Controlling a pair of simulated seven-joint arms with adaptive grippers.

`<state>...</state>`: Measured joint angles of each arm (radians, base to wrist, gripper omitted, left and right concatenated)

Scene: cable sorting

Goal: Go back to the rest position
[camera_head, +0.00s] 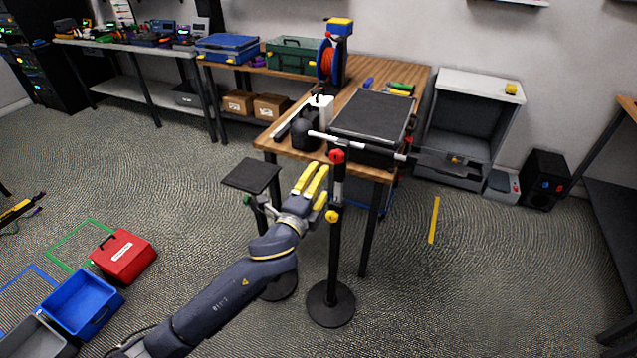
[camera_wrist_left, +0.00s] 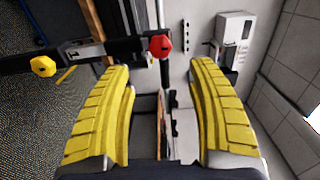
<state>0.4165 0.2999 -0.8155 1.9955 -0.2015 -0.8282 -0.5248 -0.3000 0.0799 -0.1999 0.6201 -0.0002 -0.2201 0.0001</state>
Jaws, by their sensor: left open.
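My left gripper (camera_head: 312,180) has yellow fingers and is raised in front of the wooden table, beside a black stand (camera_head: 336,250) with a red knob (camera_head: 337,156) and a yellow knob. In the left wrist view the two yellow fingers of the gripper (camera_wrist_left: 163,110) are apart with nothing held between them. The stand's red knob (camera_wrist_left: 160,46) and yellow knob (camera_wrist_left: 43,66) show beyond the fingertips; I cannot tell if they touch. My right gripper is in neither view. No cable is clearly visible in the gripper.
The wooden table (camera_head: 415,85) holds a black case, a cable reel (camera_head: 328,62) and a green toolbox (camera_head: 292,56). A small black platform (camera_head: 250,176) stands left of the gripper. A red case (camera_head: 123,257) and a blue bin (camera_head: 82,304) lie on the floor at left. Floor at right is mostly clear.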

